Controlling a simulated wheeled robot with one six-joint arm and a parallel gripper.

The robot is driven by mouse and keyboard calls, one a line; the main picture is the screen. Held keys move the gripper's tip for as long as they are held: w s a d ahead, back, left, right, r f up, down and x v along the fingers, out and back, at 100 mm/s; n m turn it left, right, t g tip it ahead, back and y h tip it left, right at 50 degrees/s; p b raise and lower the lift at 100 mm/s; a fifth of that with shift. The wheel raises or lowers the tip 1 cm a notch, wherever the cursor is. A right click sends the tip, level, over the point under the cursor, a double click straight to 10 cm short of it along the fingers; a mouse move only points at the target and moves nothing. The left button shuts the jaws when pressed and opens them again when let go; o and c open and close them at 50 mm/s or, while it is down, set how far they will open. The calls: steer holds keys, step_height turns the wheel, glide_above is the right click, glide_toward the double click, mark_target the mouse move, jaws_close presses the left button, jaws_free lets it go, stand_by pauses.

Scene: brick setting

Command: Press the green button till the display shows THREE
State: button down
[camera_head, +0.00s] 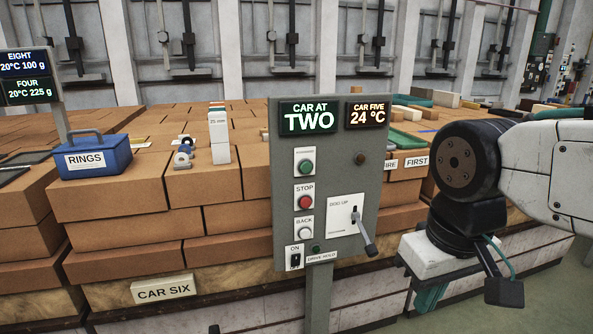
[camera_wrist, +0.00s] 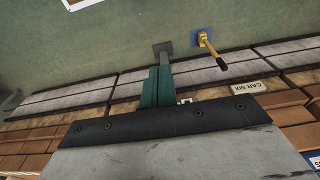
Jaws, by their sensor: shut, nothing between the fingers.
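The grey control panel (camera_head: 335,215) stands upright on a post in the middle of the head view. Its upper left display (camera_head: 309,118) reads CAR AT TWO. The green button (camera_head: 306,167) is below that display, above a red STOP button (camera_head: 305,202) and a white BACK button (camera_head: 305,233). My gripper (camera_head: 430,297) is to the right of the panel and lower than the green button, apart from it. Its teal fingers also show in the wrist view (camera_wrist: 155,87), close together and empty, pointing toward the floor. The green button is not seen in the wrist view.
A lever (camera_head: 362,232) sticks out at the panel's lower right, on the side near my gripper. A second display (camera_head: 361,115) reads CAR FIVE 24 °C. Brick stacks (camera_head: 125,205) fill the space behind, with a blue RINGS box (camera_head: 95,158).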

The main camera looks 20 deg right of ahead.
mark_target(306, 167)
steer(key=w+a+r+m+t+y, duration=0.1)
steer(key=w+a+m+t+y, duration=0.15)
steer(key=w, duration=0.65)
steer(key=w+a+r+m+t+y, duration=0.1)
steer(key=w+a+m+t+y, duration=0.15)
steer(key=w, duration=0.75)
steer(key=w+d+m+t, duration=0.1)
steer(key=w+m, duration=0.2)
steer(key=w, duration=0.3)
steer(key=w+d+m+t+h, duration=0.1)
steer(key=w+m, duration=0.2)
steer(key=w, duration=0.4)
steer(key=shift+w+d+t, duration=0.15)
steer(key=shift+d+t, duration=0.15)
steer(key=shift+d, duration=0.1)
steer(key=shift+w, duration=0.15)
steer(key=shift+w, duration=4.25)
steer(key=shift+w, duration=0.1)
steer(key=shift+w, duration=0.3)
